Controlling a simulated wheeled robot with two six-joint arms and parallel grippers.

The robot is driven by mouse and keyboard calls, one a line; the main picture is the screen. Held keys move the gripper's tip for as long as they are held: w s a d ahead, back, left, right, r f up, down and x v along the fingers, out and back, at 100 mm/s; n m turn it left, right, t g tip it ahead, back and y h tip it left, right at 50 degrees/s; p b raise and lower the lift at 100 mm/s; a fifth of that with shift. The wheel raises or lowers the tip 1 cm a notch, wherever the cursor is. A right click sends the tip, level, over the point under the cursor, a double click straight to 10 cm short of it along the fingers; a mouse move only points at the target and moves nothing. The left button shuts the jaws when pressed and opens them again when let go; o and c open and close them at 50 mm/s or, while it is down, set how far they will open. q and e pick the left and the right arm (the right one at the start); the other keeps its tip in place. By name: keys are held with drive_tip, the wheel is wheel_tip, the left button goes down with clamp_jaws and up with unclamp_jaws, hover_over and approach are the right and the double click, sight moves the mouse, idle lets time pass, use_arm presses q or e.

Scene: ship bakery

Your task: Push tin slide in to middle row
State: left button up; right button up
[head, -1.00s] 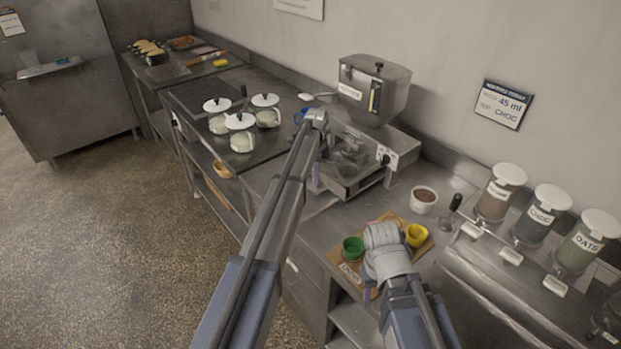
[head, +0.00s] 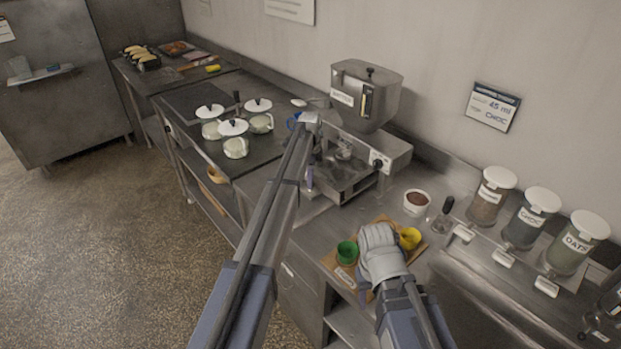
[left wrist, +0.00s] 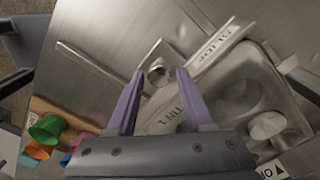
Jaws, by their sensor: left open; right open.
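The depositor machine (head: 366,92) stands on the counter with a steel hopper above a shallow bay. In the left wrist view a metal slide plate (left wrist: 178,117) with lettering that looks like TIN lies between and beyond my left fingers. Rounded steel hollows (left wrist: 243,97) are to its right. My left gripper (left wrist: 160,82) is open, its two purple fingers over the near end of the plate; I cannot tell whether they touch it. In the head view its finger (head: 310,178) is at the machine's left side. My right gripper (head: 362,288) is low over the board, mostly hidden by its wrist.
A wooden board (head: 335,265) with a green cup (head: 347,252) and yellow cup (head: 410,238) lies in front of the machine. A white bowl (head: 416,203) is behind. Jars (head: 531,217) line the right. Lidded pots (head: 236,147) stand on the left counter.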

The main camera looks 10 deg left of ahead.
use_arm(q)
wheel_tip(320, 180, up, 7)
drive_tip(key=p, duration=0.6)
drive_tip(key=shift+f, duration=0.1)
drive_tip(key=shift+s+d, duration=0.1)
drive_tip(key=shift+s, duration=0.05)
drive_tip(key=s+d+f+n+b, duration=0.2)
drive_tip(key=s+d+n, duration=0.2)
drive_tip(key=s, duration=1)
drive_tip(key=s+d+f+n+b, duration=0.2)
drive_tip(key=s+d+n, duration=0.1)
drive_tip(key=s, duration=1.1)
drive_tip(key=s+d+f+n+y+b, duration=0.1)
drive_tip(key=s+d+n, duration=0.3)
drive_tip(key=s, duration=1)
drive_tip(key=shift+d+f+n+b, duration=0.35)
drive_tip(key=shift+f+n+b, duration=0.3)
drive_tip(key=shift+n, duration=0.25)
drive_tip(key=shift+s+a, duration=0.1)
drive_tip(key=shift+a, duration=0.05)
